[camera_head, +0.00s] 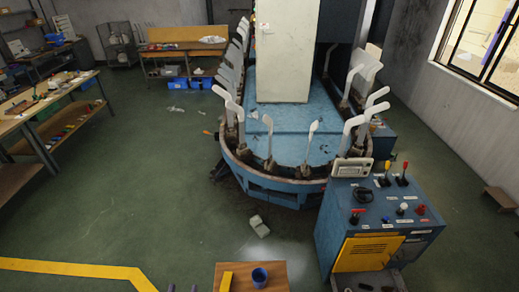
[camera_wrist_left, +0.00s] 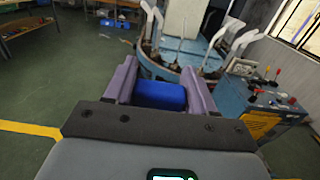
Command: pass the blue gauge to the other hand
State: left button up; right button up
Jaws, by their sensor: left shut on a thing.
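The blue gauge (camera_wrist_left: 158,95) shows as a plain blue block in the left wrist view. It sits between the two purple fingers of my left gripper (camera_wrist_left: 160,82), which is shut on it. In the head view only the fingertips of my left gripper (camera_head: 182,288) show at the bottom edge, left of a small wooden table, and the gauge is out of frame there. My right gripper is in neither view.
The small wooden table (camera_head: 221,286) at the bottom holds a yellow block (camera_head: 226,281) and a blue round cup-like thing (camera_head: 260,277). A blue control console (camera_head: 333,232) stands to its right. The boarding machine (camera_head: 270,188) is beyond. Green floor (camera_head: 130,190) is largely clear at left.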

pick_arm(q)
jog(key=shift+s+r, duration=0.1)
jog(key=shift+r, duration=0.35)
jog(key=shift+r, duration=0.1)
